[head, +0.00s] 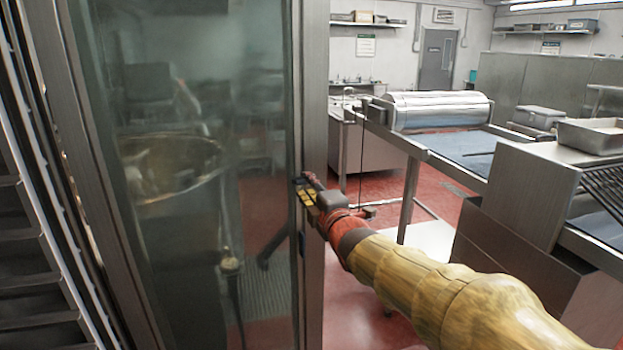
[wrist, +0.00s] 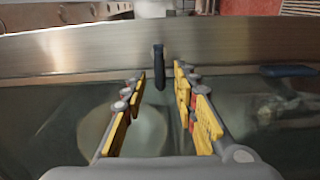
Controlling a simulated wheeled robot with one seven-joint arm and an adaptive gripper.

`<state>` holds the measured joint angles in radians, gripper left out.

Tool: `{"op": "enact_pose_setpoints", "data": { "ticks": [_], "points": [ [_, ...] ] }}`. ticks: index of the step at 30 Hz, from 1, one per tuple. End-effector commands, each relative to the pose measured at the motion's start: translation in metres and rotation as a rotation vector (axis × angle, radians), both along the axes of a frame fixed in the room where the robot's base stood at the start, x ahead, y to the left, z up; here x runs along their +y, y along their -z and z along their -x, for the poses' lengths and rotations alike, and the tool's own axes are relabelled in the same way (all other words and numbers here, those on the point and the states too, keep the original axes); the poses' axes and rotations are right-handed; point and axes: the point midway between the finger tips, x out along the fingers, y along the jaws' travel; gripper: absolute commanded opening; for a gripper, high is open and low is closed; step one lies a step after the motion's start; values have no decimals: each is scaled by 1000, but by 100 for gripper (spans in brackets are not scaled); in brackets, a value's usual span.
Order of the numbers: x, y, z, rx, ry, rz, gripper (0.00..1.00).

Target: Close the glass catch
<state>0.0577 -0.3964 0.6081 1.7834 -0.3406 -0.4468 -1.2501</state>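A glass panel (head: 200,120) in a metal frame (head: 314,90) fills the left of the head view. My gripper (head: 308,192) is at the frame's inner edge, pointing at the glass. In the wrist view my gripper (wrist: 166,110) is open, its yellow-padded fingers apart. A small dark upright lever (wrist: 159,66), which looks like the catch, sits on the frame edge (wrist: 90,52) between and just beyond the fingertips. No contact with it shows. In the head view my gripper covers that spot.
A second dark, bluish fitting (wrist: 290,71) is on the frame to the right in the wrist view. Behind the glass is a large metal kettle (head: 165,165). A steel table with a roller (head: 440,108) and steel cabinets (head: 525,200) stand to the right, with red floor (head: 395,170) between.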

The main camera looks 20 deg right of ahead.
Motion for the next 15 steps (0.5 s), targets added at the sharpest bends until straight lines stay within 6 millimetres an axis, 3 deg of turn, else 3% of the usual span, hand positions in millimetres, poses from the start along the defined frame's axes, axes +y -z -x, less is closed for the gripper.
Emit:
{"op": "enact_pose_setpoints", "data": {
  "ticks": [15],
  "points": [
    [-5,0,52,-1,0,0,29]
  ]
}}
